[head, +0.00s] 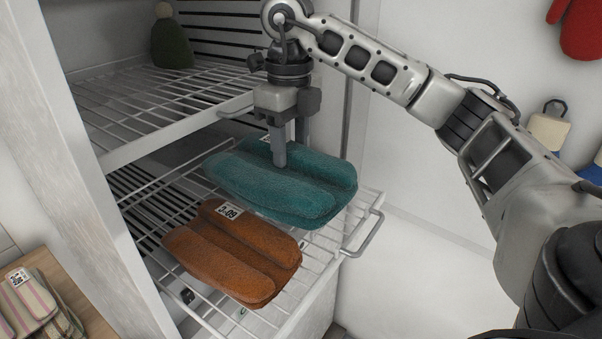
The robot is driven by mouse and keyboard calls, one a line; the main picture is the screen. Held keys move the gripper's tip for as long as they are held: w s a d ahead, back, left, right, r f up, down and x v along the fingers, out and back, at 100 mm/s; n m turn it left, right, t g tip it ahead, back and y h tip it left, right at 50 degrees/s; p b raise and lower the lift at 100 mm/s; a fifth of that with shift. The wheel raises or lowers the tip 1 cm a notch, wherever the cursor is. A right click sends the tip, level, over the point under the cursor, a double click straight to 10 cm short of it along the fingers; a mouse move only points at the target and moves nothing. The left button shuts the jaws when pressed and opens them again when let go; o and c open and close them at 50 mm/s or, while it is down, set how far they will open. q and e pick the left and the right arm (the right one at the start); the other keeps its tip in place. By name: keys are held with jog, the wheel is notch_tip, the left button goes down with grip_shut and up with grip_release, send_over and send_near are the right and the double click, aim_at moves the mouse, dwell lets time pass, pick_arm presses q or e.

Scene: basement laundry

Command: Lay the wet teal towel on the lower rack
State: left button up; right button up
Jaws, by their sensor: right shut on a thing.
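The teal towel (265,188) is folded and lies at the lower wire rack (345,222), which is pulled partly out of the white cabinet. My right gripper (290,160) comes down from above and is shut on the teal towel near its back edge. A white tag on the towel is partly hidden by the fingers. I cannot tell whether the towel's whole underside touches the rack. My left gripper is not in view.
A folded orange-brown towel (235,255) with a white tag lies on the lower rack in front of the teal one. The upper rack (150,105) holds a dark green item (172,45) at the back. Striped cloth (35,303) lies on a wooden surface at lower left.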

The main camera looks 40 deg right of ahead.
jog(key=w+d+f, duration=0.1)
jog(key=d+f, duration=0.1)
jog(key=d, duration=0.1)
jog(key=w+d+f, duration=0.1)
jog(key=d+f, duration=0.2)
jog(key=w+d+f, duration=0.2)
jog(key=d+f, duration=0.1)
jog(key=shift+w+d+b, duration=0.1)
jog(key=shift+d+b, duration=0.05)
jog(key=shift+b, duration=0.2)
jog(key=f, duration=0.3)
jog(key=shift+d+f+p, duration=0.2)
jog(key=shift+f+p, duration=0.1)
jog(key=shift+p, duration=0.05)
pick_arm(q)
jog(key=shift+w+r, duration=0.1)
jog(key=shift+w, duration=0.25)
pick_arm(e)
jog(key=o, duration=0.8)
jog(key=shift+f, duration=0.15)
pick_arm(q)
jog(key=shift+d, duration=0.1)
pick_arm(e)
jog(key=o, duration=0.5)
jog(key=shift+c, duration=0.2)
